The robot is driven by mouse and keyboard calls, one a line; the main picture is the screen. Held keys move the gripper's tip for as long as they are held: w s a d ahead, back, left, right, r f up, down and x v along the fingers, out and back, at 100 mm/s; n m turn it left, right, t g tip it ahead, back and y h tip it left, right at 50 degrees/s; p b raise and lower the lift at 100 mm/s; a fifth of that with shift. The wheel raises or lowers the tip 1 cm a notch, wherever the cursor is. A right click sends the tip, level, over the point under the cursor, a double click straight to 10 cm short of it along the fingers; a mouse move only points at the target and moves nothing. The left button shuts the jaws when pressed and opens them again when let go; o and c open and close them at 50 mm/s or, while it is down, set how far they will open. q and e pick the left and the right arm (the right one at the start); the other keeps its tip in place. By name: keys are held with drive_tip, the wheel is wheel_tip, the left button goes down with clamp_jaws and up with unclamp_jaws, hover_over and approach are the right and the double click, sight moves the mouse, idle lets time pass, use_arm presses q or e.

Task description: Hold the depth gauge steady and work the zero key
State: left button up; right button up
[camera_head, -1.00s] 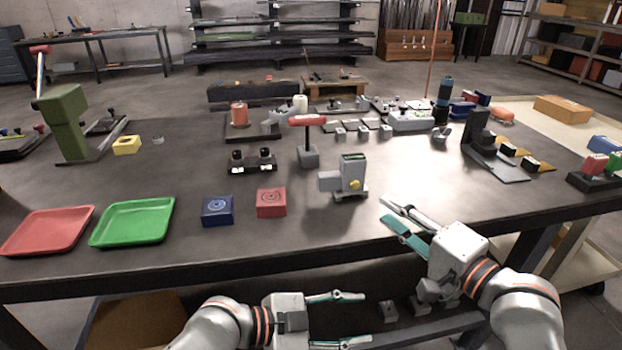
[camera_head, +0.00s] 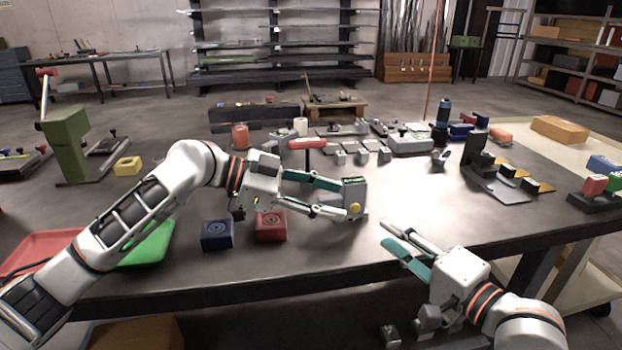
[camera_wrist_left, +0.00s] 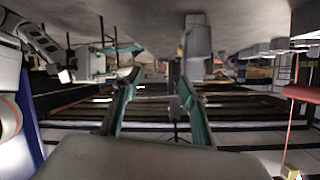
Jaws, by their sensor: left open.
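The depth gauge (camera_head: 355,191) is a small grey upright device with a green-framed top. It stands near the table's front edge. A yellow round key (camera_head: 355,209), which looks like the zero key, is on its near face. My left gripper (camera_head: 341,201) is open, with its teal fingers at the gauge's left side and partly hiding it. In the left wrist view the gauge (camera_wrist_left: 196,42) shows beyond the fingers (camera_wrist_left: 158,80), nearer the right one; I cannot tell whether they touch. My right gripper (camera_head: 385,234) is open and empty at the table's front edge, right of the gauge.
A red block (camera_head: 271,227) and a blue block (camera_head: 217,235) stand below my left gripper. A red-handled tool (camera_head: 307,143) stands behind it. My left arm covers part of the green tray (camera_head: 152,248).

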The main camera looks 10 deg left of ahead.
sight(345, 187)
use_arm(q)
drive_tip(key=w+a+r+n+t, duration=0.1)
drive_tip(key=w+a+n, duration=0.3)
drive_tip(key=w, duration=0.1)
drive_tip(key=x, duration=0.7)
drive_tip(key=shift+s+d, duration=0.1)
drive_tip(key=shift+d, duration=0.25)
clamp_jaws()
use_arm(e)
clamp_jaws()
idle(0.6)
